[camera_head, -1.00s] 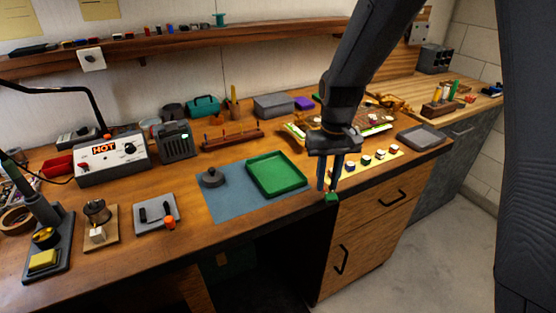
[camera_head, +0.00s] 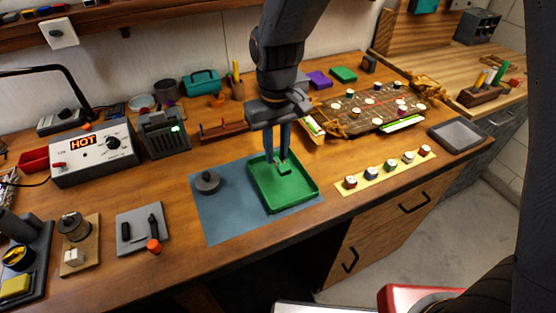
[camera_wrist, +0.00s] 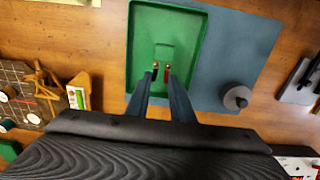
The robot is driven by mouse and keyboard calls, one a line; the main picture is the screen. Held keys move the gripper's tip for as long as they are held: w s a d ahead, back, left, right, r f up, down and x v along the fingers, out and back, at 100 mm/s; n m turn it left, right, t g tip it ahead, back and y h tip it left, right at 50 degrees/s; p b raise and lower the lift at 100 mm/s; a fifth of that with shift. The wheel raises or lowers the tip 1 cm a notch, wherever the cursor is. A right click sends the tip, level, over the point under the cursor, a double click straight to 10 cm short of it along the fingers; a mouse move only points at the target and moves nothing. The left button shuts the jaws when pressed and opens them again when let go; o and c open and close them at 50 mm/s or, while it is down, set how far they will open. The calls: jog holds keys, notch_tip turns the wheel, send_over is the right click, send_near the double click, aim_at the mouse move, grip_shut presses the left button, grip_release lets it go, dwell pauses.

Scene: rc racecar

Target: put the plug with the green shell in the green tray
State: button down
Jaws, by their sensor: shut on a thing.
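The green tray (camera_head: 297,201) lies on the blue-grey mat (camera_head: 215,220) in the head view. My gripper (camera_head: 282,158) points down inside the tray's outline, toward its back part. It is shut on the green-shelled plug (camera_head: 285,170), which shows at the fingertips. In the wrist view my gripper (camera_wrist: 161,78) reaches over the tray (camera_wrist: 198,35), and the plug (camera_wrist: 163,50) shows as a green block with gold and red ends by the fingertips. I cannot tell whether the plug touches the tray floor.
A dark round weight (camera_head: 207,181) sits on the mat left of the tray. A yellow strip (camera_head: 372,178) with several small plugs lies to the right. A wooden board (camera_head: 365,108) with coloured pieces stands behind it. A grey tray (camera_head: 459,134) is at far right.

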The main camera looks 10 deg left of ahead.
aim_at(277, 157)
jog(key=shift+f+p, duration=0.55)
jog(key=shift+f, duration=1.75)
jog(key=shift+f, duration=0.15)
jog(key=c, duration=1.5)
grip_release()
jog(key=shift+c, duration=0.2)
notch_tip(277, 157, up, 12)
jog(key=b, duration=0.3)
jog(key=s+d+f+m, duration=0.2)
jog(key=d, duration=0.6)
jog(key=s+d+f+m+t, duration=0.1)
jog(key=d+f+m, duration=0.1)
jog(key=d, duration=0.7)
jog(key=s+d+f+m, duration=0.2)
jog(key=d, duration=0.6)
jog(key=shift+s+d+t, duration=0.3)
jog(key=shift+d, duration=0.05)
